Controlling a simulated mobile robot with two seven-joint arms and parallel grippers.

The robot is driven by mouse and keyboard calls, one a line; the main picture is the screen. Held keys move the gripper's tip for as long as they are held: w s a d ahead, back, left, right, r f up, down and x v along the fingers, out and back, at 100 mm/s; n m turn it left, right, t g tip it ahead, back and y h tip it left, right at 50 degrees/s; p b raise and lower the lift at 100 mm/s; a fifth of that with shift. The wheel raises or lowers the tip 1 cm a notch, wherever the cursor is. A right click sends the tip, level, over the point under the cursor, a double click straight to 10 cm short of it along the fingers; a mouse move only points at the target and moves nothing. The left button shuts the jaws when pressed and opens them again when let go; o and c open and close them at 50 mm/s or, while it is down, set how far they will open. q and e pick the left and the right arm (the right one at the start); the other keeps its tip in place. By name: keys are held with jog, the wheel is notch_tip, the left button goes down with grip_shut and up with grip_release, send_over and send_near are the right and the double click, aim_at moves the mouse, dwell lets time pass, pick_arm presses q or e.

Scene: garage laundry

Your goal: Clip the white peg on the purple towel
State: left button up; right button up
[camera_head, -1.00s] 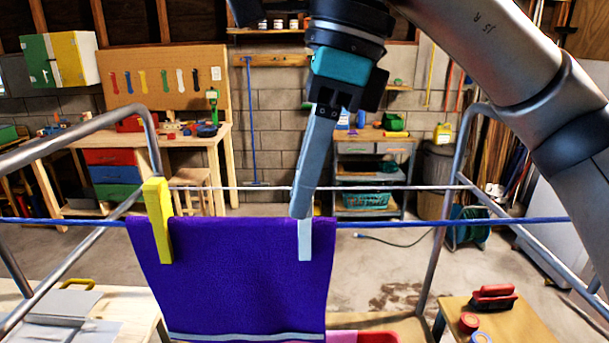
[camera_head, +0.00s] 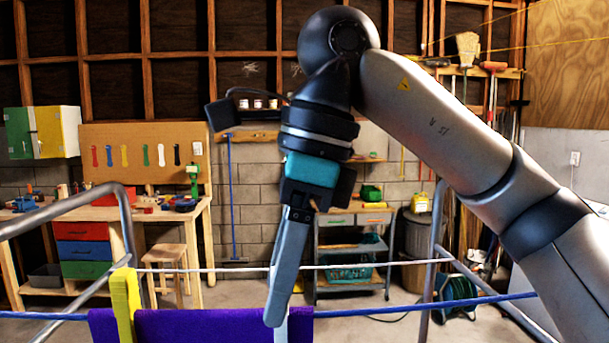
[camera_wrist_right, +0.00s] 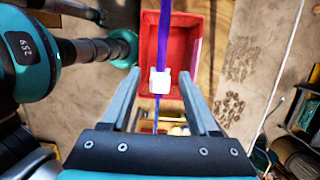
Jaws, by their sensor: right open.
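The purple towel (camera_head: 200,328) hangs over the blue line at the bottom of the head view; its lower part is out of frame. The white peg (camera_head: 282,330) is upright on the towel's right part, largely hidden by my gripper. In the wrist view the white peg (camera_wrist_right: 160,82) sits across the towel's thin top edge (camera_wrist_right: 165,30). My right gripper (camera_head: 275,318) points down at the peg. In the wrist view the right gripper (camera_wrist_right: 158,76) is open, with a finger on each side of the peg and visible gaps. My left gripper is not in view.
A yellow peg (camera_head: 124,300) is clipped on the towel's left part. The blue line (camera_head: 420,304) and a white line (camera_head: 215,269) run across a metal frame (camera_head: 128,215). A red container (camera_wrist_right: 188,65) lies below. A workbench (camera_head: 150,212) and shelf unit (camera_head: 352,250) stand behind.

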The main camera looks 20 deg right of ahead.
jog(key=shift+d+r, duration=0.1)
jog(key=shift+r, duration=0.4)
jog(key=p+v, duration=0.4)
jog(key=v, duration=1)
jog(key=shift+s, duration=0.1)
